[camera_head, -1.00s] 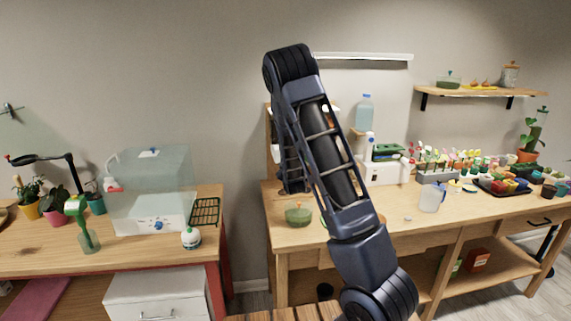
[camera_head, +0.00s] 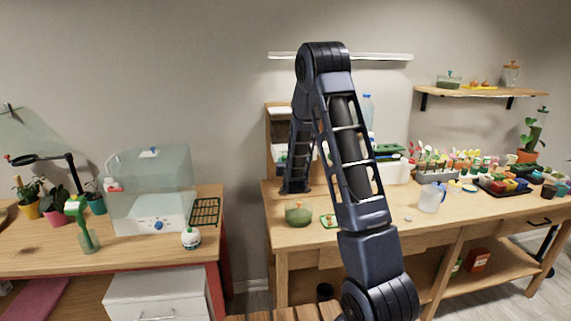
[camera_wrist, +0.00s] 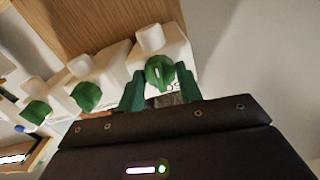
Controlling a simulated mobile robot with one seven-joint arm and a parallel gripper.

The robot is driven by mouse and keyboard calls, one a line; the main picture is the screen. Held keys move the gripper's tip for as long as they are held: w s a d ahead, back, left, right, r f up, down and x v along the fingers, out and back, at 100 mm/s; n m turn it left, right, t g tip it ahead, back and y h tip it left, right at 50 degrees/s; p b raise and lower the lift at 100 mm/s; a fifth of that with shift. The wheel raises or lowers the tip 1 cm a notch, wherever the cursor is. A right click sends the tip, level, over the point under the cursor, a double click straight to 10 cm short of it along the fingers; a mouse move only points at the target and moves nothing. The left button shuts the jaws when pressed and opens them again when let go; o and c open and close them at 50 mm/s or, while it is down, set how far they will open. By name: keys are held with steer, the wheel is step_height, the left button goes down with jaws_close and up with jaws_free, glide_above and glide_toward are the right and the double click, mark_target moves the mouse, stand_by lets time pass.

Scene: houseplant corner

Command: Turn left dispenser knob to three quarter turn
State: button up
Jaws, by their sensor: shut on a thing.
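In the wrist view a row of white dispensers with green knobs stands by a wooden board. The dispenser (camera_wrist: 177,45) at the right end of the row has its green knob (camera_wrist: 160,70) between the green fingers of my gripper (camera_wrist: 160,76). My gripper is shut on this knob, one finger on each side. The knob's exact turn angle is hard to read, and the marks beside it are partly covered. Two other green knobs, the middle one (camera_wrist: 87,96) and the far one (camera_wrist: 36,112), are to the left. In the head view my arm hides the gripper and the held knob.
A clear pitcher (camera_head: 431,198) and several plant items stand to the right. Another table with a clear box (camera_head: 150,175) is at left.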

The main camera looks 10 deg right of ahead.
steer(key=shift+m, duration=8.2)
steer(key=o, duration=1)
steer(key=shift+s, duration=0.1)
